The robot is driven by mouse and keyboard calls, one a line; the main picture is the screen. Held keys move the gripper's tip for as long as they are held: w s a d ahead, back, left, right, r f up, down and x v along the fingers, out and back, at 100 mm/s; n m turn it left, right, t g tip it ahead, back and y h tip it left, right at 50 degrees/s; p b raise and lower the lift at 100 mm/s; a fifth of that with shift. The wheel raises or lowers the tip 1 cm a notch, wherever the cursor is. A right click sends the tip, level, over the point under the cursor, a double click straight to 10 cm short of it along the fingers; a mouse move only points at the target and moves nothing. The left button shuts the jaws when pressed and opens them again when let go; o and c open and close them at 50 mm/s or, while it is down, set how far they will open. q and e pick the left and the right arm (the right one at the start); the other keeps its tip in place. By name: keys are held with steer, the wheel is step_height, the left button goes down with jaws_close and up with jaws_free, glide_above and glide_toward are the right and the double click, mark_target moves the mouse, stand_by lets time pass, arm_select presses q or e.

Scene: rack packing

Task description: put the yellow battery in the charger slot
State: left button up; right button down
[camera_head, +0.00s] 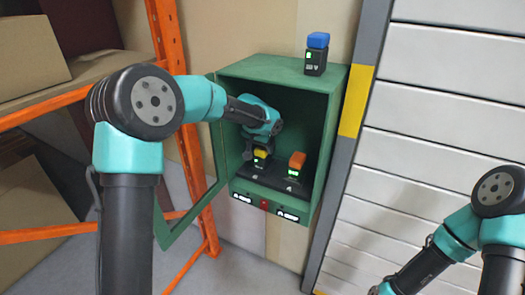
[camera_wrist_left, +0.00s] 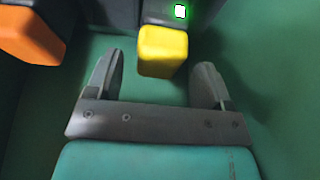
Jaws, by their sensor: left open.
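The yellow battery (camera_head: 261,153) stands upright at the left bay of the black charger (camera_head: 275,180) inside the green cabinet. A green light shows near it. I cannot tell how deep it sits. My left gripper (camera_head: 250,150) reaches into the cabinet from the left, at the yellow battery; the arm partly hides its fingers. In the left wrist view my left gripper (camera_wrist_left: 161,60) is open, with the yellow battery (camera_wrist_left: 162,50) showing between its fingers and no contact visible. My right arm is at the lower right of the head view, its fingers out of frame.
An orange battery (camera_head: 297,160) stands in the charger's right bay. A blue-topped battery (camera_head: 317,52) stands on the green cabinet (camera_head: 270,72). The cabinet's open door (camera_head: 190,222) hangs at the left, beside an orange rack (camera_head: 165,30) with boxes.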

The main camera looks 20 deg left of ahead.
arm_select(q)
steer(key=shift+v, duration=1.65)
